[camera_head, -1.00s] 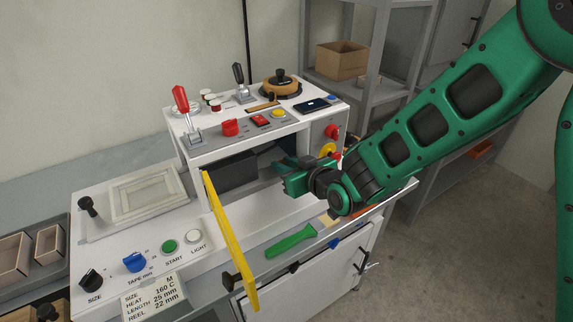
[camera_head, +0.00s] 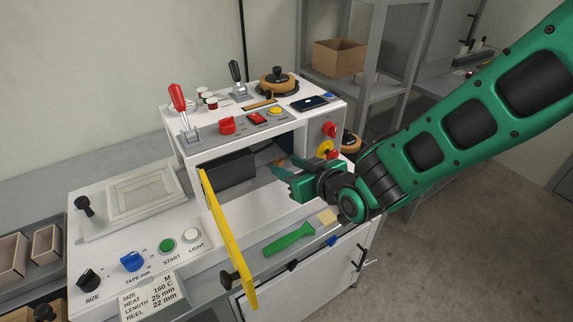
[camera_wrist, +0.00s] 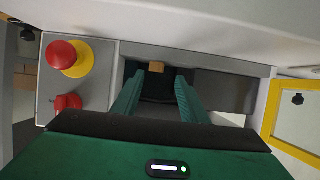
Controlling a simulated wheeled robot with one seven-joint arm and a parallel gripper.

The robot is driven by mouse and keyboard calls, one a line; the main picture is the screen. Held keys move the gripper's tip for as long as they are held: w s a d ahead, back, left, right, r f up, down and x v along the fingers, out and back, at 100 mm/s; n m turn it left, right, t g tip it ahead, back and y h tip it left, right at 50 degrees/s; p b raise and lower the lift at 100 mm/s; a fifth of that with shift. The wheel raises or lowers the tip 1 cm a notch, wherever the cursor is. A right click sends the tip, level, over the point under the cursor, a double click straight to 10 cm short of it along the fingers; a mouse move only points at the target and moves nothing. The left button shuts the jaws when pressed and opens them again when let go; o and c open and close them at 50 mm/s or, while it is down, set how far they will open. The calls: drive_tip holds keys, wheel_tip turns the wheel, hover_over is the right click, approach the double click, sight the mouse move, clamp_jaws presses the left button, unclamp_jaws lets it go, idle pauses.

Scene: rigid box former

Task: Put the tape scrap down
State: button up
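My gripper (camera_head: 284,170) reaches into the open front bay of the white machine (camera_head: 250,211) from the right. In the wrist view my gripper (camera_wrist: 160,80) has its two green fingers apart, with dark space between them. A small tan-brown piece (camera_wrist: 157,66), perhaps the tape scrap, shows between and beyond the fingertips, with gaps on both sides. A small brownish piece (camera_head: 279,162) also shows by the fingertips in the head view. I cannot tell what it rests on.
A yellow-framed door (camera_head: 229,240) stands open left of the bay. A red emergency button (camera_wrist: 62,55) on a yellow base is left of the fingers in the wrist view.

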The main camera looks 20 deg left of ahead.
drive_tip(key=shift+v, duration=3.05)
drive_tip(key=shift+a+r, duration=0.15)
drive_tip(key=shift+r, duration=0.05)
